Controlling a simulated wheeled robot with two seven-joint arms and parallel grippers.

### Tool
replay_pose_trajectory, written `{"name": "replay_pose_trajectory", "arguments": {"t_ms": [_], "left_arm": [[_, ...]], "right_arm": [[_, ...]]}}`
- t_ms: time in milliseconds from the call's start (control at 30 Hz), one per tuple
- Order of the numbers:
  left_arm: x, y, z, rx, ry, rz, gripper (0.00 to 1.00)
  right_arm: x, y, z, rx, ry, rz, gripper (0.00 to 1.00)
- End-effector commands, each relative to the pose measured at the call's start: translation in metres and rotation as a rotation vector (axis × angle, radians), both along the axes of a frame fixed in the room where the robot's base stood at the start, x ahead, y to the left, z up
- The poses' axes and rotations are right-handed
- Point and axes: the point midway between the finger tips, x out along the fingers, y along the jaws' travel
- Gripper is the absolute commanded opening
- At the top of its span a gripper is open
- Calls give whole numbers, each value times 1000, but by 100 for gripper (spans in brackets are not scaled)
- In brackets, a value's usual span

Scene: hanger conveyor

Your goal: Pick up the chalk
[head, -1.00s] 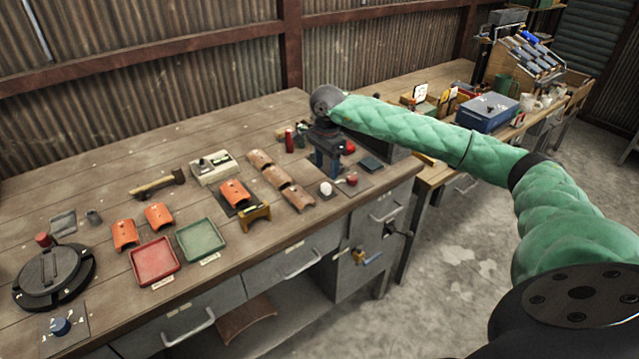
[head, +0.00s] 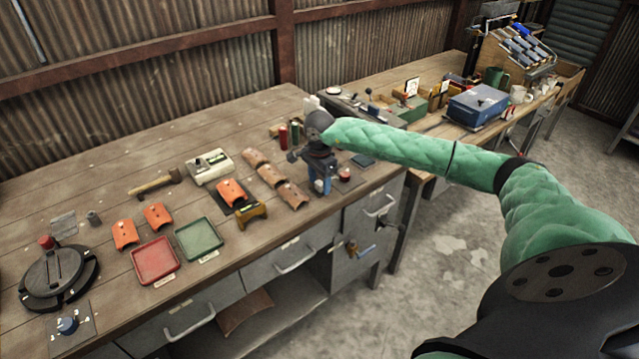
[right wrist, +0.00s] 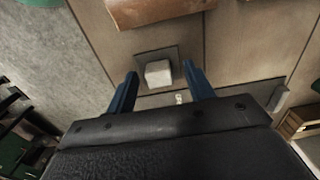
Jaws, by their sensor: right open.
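The chalk looks like a small white block (right wrist: 158,73) lying on a dark square pad (right wrist: 142,58) in the right wrist view. My right gripper (right wrist: 160,70) is open, with one blue finger to the left of the block and one to the right. Nothing is held, and contact cannot be told from this angle. My left gripper is not in view.
A curved terracotta tile (head: 293,194) lies just left of my right gripper. A small red item (head: 344,174) is close on its right. Red and green cylinders (head: 284,137) stand behind. A red tray (head: 155,261) and green tray (head: 199,239) are farther left.

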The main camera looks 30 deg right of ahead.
Motion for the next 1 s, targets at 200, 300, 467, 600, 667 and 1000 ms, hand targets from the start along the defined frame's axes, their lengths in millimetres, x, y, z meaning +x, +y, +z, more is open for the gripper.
{"name": "replay_pose_trajectory", "arguments": {"t_ms": [200,300,467,600,667,1000], "left_arm": [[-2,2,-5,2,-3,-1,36],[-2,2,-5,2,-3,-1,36],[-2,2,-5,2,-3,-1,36],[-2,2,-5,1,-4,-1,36],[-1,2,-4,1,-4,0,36],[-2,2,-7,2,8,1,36]], "right_arm": [[0,0,-5,0,0,0,53],[0,0,-5,-1,0,0,53],[0,0,-5,-1,0,0,29],[0,0,-4,-1,0,0,7],[0,0,-4,-1,0,0,7],[0,0,0,-1,-2,0,7]]}}
